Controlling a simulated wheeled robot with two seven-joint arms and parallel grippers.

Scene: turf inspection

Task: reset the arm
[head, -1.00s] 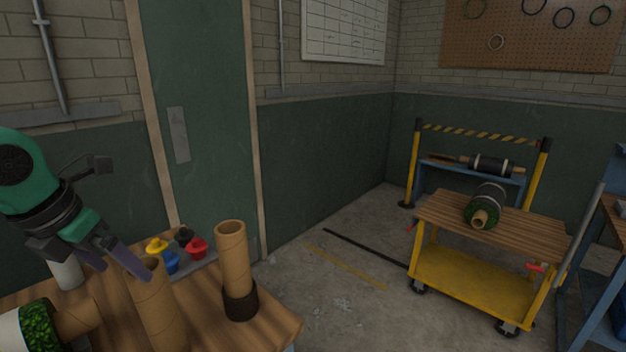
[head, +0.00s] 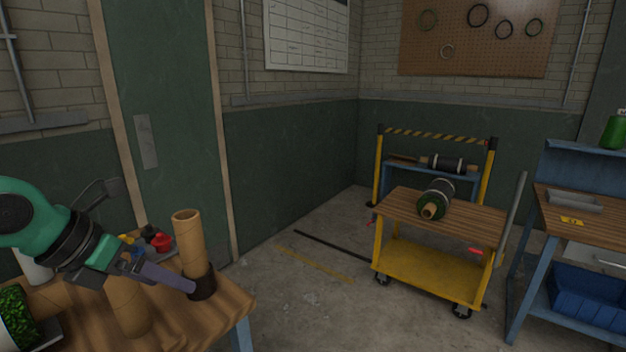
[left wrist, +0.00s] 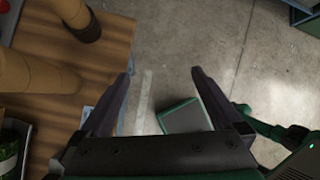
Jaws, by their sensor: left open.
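My left gripper (head: 165,275) reaches in from the left in the head view, over the wooden table (head: 225,300). In the left wrist view its two fingers (left wrist: 160,100) are apart with nothing between them. They hang by the table's edge, with the concrete floor below. My right gripper is not in view.
A cardboard tube (head: 188,240) stands upright in a dark base, close to the left fingers in the head view. Another tube (head: 128,305) stands nearer. A turf roll (head: 12,318) lies at far left. A yellow cart (head: 430,268) bears another roll (head: 433,200). Open floor lies between.

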